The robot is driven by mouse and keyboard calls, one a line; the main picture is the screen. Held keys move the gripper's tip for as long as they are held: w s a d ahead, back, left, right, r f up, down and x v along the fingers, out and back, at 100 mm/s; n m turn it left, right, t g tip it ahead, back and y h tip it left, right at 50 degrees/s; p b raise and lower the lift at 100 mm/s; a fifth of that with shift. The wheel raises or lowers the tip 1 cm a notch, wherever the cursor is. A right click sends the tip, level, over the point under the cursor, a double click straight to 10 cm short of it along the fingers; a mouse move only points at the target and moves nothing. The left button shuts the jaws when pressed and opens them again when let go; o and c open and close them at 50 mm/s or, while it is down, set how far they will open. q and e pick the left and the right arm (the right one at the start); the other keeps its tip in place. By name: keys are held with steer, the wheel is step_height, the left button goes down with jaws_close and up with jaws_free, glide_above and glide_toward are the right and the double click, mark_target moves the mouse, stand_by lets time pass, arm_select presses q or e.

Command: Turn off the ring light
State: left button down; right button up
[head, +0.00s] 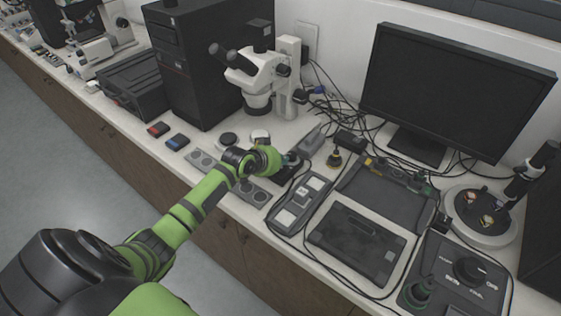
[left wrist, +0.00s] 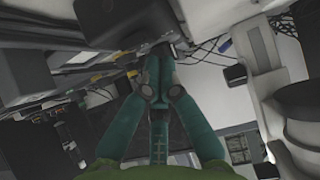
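The white stereo microscope (head: 250,72) stands at the back centre, with a dark ring (head: 258,109) around the bottom of its head that looks like the ring light. A small dark box (head: 286,172) sits on the bench in front of it, partly hidden by my left gripper (head: 290,160). In the left wrist view, the teal fingers of my left gripper (left wrist: 165,57) come together at the tips, close to the edge of a dark box (left wrist: 125,20). I cannot tell whether they touch it. My right gripper is not in view.
A black computer tower (head: 195,65) stands left of the microscope, and a monitor (head: 455,85) is at the right. Loose cables run between them. A grey panel with white pads (head: 300,203) and a dark flat case (head: 357,242) lie right of my left arm.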

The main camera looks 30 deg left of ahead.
arm_select(q)
steer(key=r+p, duration=0.4)
steer(key=shift+w+r, duration=0.3)
steer(key=shift+r, duration=0.05)
steer(key=w+r+b+v, duration=0.1)
steer(key=v, duration=0.8)
steer(key=shift+r+b, duration=0.35)
steer(key=shift+b, duration=0.05)
